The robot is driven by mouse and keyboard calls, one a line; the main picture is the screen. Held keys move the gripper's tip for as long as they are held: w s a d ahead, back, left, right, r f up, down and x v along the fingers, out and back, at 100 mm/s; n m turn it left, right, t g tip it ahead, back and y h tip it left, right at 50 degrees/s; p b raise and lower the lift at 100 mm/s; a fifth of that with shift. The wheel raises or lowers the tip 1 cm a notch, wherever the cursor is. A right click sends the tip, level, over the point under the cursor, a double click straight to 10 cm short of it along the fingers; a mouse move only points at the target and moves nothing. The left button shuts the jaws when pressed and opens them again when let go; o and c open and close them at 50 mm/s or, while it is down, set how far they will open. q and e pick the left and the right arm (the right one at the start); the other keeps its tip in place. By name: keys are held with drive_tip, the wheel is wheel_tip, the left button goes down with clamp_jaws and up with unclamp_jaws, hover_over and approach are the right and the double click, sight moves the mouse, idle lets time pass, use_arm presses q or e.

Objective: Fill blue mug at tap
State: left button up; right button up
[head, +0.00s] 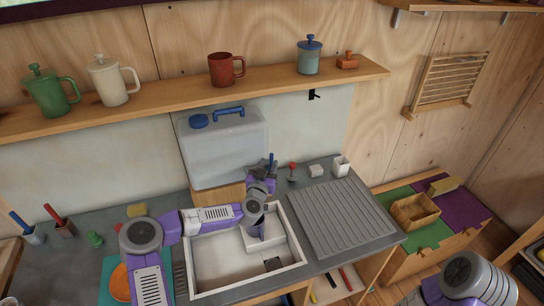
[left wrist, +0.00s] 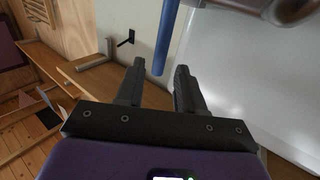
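My left gripper (head: 269,170) is up in front of the right side of the white water container (head: 222,150), behind the sink. In the left wrist view its two fingers (left wrist: 158,85) are apart, with the end of a blue rod (left wrist: 164,40) between or just beyond their tips; contact cannot be told. The rod looks like a tap lever; the tap's spout is hidden by my arm. I cannot make out a plain blue mug; a grey-blue lidded pot (head: 309,60) stands on the shelf. Only part of my right arm shows, at lower right.
The shelf (head: 190,98) also holds green, cream and red mugs. The white sink (head: 215,262) lies under my left forearm, with a ribbed drainboard (head: 342,215) to its right. Small items stand behind the drainboard. A wooden box (head: 415,212) sits further right.

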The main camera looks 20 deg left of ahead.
sight(271, 160)
use_arm(q)
drive_tip(key=shift+w, duration=2.35)
clamp_jaws()
